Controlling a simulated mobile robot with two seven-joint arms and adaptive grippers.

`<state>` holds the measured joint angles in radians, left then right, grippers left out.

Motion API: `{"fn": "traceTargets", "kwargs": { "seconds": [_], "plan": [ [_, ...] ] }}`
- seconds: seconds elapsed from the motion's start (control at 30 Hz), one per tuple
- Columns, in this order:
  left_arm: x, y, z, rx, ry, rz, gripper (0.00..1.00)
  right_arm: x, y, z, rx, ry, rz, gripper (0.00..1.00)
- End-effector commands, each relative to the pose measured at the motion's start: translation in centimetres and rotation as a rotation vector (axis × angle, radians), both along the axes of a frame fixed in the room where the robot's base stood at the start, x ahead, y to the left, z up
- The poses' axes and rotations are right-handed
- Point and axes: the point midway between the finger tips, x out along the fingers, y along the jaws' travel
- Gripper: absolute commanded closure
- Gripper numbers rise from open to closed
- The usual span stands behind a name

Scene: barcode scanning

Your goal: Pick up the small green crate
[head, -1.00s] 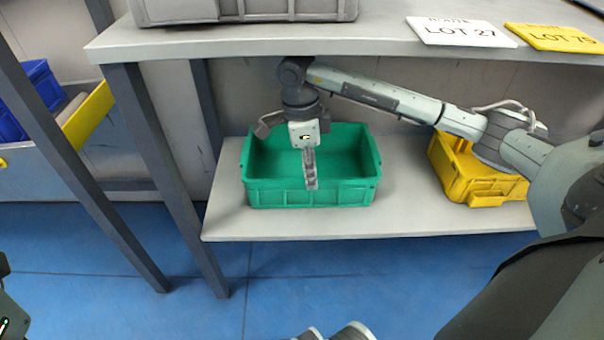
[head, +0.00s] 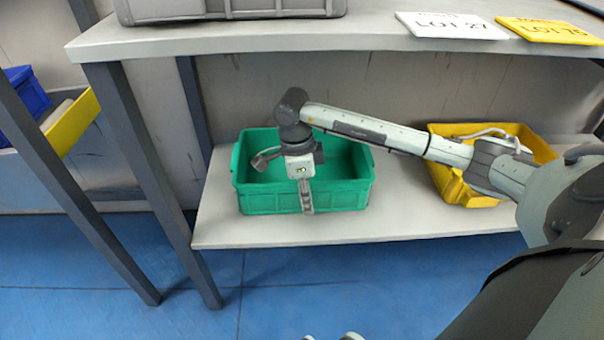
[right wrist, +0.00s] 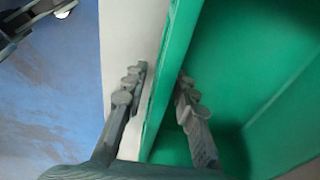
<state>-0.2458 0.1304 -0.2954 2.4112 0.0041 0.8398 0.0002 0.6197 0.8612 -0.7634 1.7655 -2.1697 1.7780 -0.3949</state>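The small green crate (head: 345,193) stands upright on the lower shelf, below the tabletop. My right gripper (head: 285,185) points down at its near wall. In the head view one finger hangs in front of that wall and the other is over the crate's inside. In the right wrist view the open fingers of the right gripper (right wrist: 163,85) straddle the wall of the green crate (right wrist: 172,65), one outside and one inside. A gap shows between the outer finger and the wall. The inside of the crate that shows looks empty. My left gripper cannot be made out.
A yellow crate (head: 452,186) stands on the lower shelf (head: 400,222) to the right, partly behind my right arm. Above is the tabletop (head: 370,37) with a grey crate (head: 235,8) and lot signs (head: 452,25). Table legs (head: 150,160) stand left of the green crate.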

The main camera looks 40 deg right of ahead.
Motion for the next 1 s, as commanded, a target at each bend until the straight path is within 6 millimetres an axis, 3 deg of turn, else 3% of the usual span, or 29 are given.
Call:
{"fn": "traceTargets", "kwargs": {
  "seconds": [0.03, 0.2, 0.77, 1.0],
  "plan": [
    [0.0, 0.0, 0.0, 0.000, 0.000, 0.000, 0.60, 0.0, 0.0, 0.0, 0.000, 0.000, 0.000, 0.80],
    [0.0, 0.0, 0.0, 0.000, -0.001, 0.000, 0.60, 0.0, 0.0, 0.0, 0.000, 0.000, 0.000, 1.00],
    [0.1, 0.1, -0.3, -0.003, 0.012, 0.002, 0.60, 0.1, 0.0, 0.2, 0.000, -0.002, 0.000, 1.00],
    [0.0, 0.1, 0.3, -0.010, 0.010, 0.002, 0.60, -0.2, 0.2, 1.6, 0.000, -0.004, -0.001, 1.00]
  ]
}}
